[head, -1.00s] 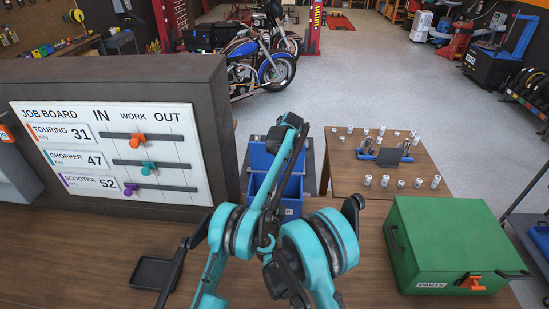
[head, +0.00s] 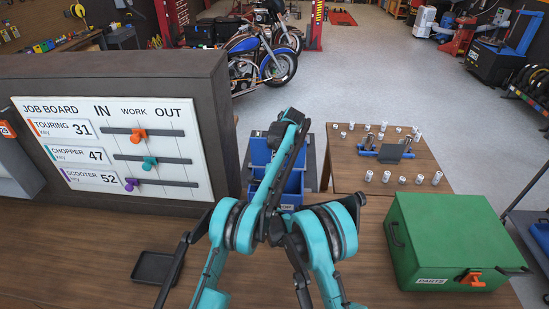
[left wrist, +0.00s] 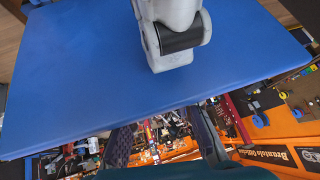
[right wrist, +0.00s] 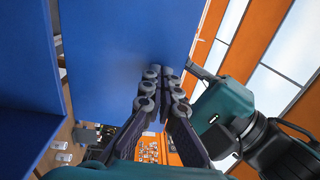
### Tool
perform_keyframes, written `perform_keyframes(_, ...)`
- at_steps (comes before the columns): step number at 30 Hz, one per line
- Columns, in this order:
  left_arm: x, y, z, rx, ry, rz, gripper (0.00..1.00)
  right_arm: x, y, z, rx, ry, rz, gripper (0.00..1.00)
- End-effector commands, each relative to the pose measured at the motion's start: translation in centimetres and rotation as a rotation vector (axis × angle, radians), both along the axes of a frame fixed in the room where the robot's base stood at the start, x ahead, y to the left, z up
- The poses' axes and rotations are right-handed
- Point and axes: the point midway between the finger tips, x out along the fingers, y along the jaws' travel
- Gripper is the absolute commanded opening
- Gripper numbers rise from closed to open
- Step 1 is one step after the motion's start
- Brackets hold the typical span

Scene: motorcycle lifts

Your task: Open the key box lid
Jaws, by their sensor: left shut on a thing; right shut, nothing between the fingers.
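Beyond the bench stands a blue box (head: 262,157), largely hidden behind my teal arm links. I cannot tell for sure that it is the key box. A wide flat blue panel (left wrist: 80,70) fills much of the left wrist view, with a pale grey fitting and dark roller (left wrist: 178,35) over it. My left gripper (left wrist: 160,120) is at the panel's near edge, its fingertips partly hidden there, and appears shut on it. My right gripper (right wrist: 166,74) is shut and empty, its fingers together in front of a blue surface (right wrist: 110,40); contact is unclear.
A job board (head: 110,150) with sliding knobs stands at left. A black tray (head: 157,267) lies on the bench. A green parts box (head: 450,240) stands at right. A wooden table (head: 350,180) behind holds several small silver parts.

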Motion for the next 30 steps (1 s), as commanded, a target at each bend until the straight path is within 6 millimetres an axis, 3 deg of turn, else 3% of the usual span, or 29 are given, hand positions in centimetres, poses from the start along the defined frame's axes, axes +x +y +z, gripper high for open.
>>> perform_keyframes(10, -0.1, -0.5, -0.5, -0.007, 0.004, -0.003, 0.00, 0.2, 0.0, 0.0, 0.000, 0.000, 0.000, 0.00)
perform_keyframes(15, -0.1, -0.5, -0.5, -0.008, 0.005, -0.003, 0.00, 1.7, -0.1, 0.2, 0.000, 0.000, -0.001, 0.00)
perform_keyframes(22, -0.2, -0.7, -0.4, -0.006, 0.007, -0.004, 0.00, 1.9, -0.2, 0.3, 0.000, 0.000, -0.002, 0.00)
perform_keyframes(23, -0.2, -0.7, -0.4, -0.006, 0.007, -0.004, 0.27, 1.9, -0.3, 0.3, 0.000, 0.000, -0.002, 0.00)
perform_keyframes(25, -0.2, -0.7, -0.3, -0.005, 0.007, -0.005, 0.45, 1.9, -0.3, 0.2, -0.001, 0.000, -0.003, 0.00)
perform_keyframes(30, -0.2, -0.7, -0.4, -0.004, 0.008, -0.006, 0.46, 2.0, -0.4, 0.2, -0.001, 0.000, -0.004, 0.00)
